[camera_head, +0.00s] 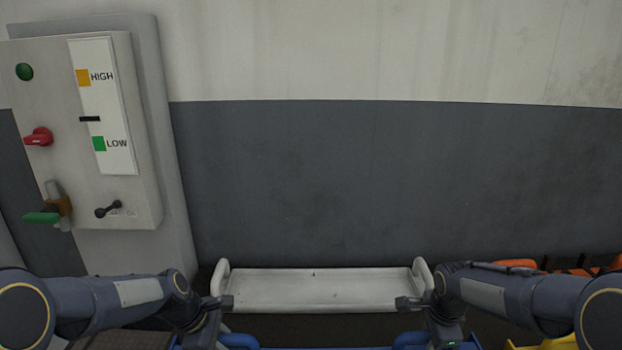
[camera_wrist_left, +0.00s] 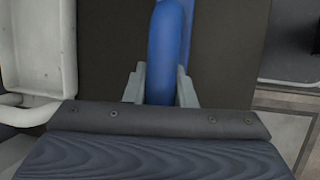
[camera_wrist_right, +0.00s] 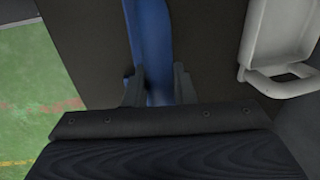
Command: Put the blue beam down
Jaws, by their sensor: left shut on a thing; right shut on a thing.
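The blue beam (camera_head: 238,341) shows only at the bottom edge of the head view, with a rounded blue part at each end and most of it cut off. My left gripper (camera_wrist_left: 160,92) is shut on the beam's blue handle (camera_wrist_left: 166,50) at its left end. My right gripper (camera_wrist_right: 158,90) is shut on the blue part (camera_wrist_right: 150,40) at the right end. Both arms reach in from the sides at about the same height. What lies directly under the beam is hidden in the head view.
A white tray (camera_head: 318,288) with upright end handles lies just beyond the beam, between my arms. A control panel (camera_head: 130,200) with HIGH and LOW labels is on the left wall. Orange (camera_head: 517,265) and yellow (camera_head: 557,342) things are at the lower right. Green floor (camera_wrist_right: 35,100) shows in the right wrist view.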

